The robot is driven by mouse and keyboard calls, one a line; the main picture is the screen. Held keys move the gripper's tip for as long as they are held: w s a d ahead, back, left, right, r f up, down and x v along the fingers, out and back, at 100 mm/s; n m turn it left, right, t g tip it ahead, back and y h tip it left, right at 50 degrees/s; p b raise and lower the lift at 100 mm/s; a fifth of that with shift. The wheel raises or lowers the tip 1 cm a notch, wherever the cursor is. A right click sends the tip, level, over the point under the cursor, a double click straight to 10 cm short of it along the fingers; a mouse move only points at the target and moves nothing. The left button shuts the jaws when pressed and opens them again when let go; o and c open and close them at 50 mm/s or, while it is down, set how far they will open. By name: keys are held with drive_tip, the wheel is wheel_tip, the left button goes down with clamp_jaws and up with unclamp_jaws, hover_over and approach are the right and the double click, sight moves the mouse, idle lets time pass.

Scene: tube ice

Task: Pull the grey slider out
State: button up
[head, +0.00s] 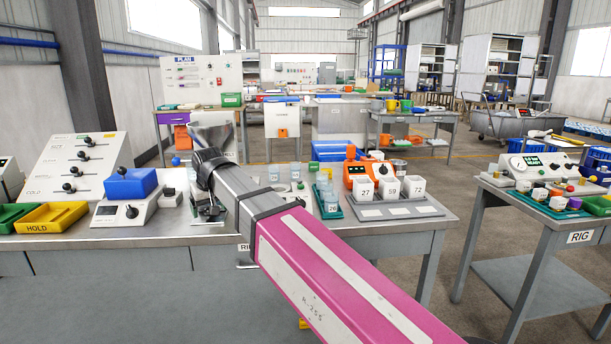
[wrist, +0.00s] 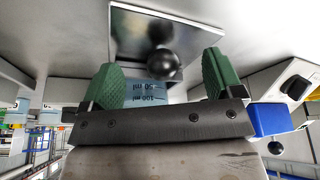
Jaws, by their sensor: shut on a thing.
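In the wrist view, the grey slider (wrist: 131,27) is a shiny metal plate with a black ball knob (wrist: 163,64). My gripper (wrist: 167,60) has its two green fingers on either side of the knob and is shut on the slider. The exact contact is hard to see. A bluish measuring vessel (wrist: 144,94) marked in ml shows between the fingers, behind the knob. In the head view, my arm reaches to the bench by a metal hopper (head: 214,137); the slider and fingertips are not clearly visible there.
A blue box (head: 131,184) on a grey device stands left of my arm, beside a yellow HOLD tray (head: 50,218). Glass beakers and numbered white cubes (head: 389,187) stand to the right. The side bench (head: 500,206) lies further right, across a floor gap.

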sight(205, 227)
drive_tip(key=shift+s+d+f, duration=0.1)
drive_tip(key=shift+s+f, duration=0.05)
drive_tip(key=shift+s, duration=1.25)
drive_tip(key=shift+s+d+f, duration=0.1)
drive_tip(key=shift+s+f, duration=0.05)
drive_tip(key=shift+s, duration=1.2)
drive_tip(key=shift+c, duration=0.5)
drive_tip(key=o, duration=0.6)
drive_tip(key=shift+s, duration=0.1)
drive_tip(key=shift+c, duration=0.2)
wheel_tip(205, 227, up, 6)
drive_tip(key=shift+w+r, duration=0.15)
drive_tip(key=shift+w, duration=0.05)
drive_tip(key=shift+a, duration=0.1)
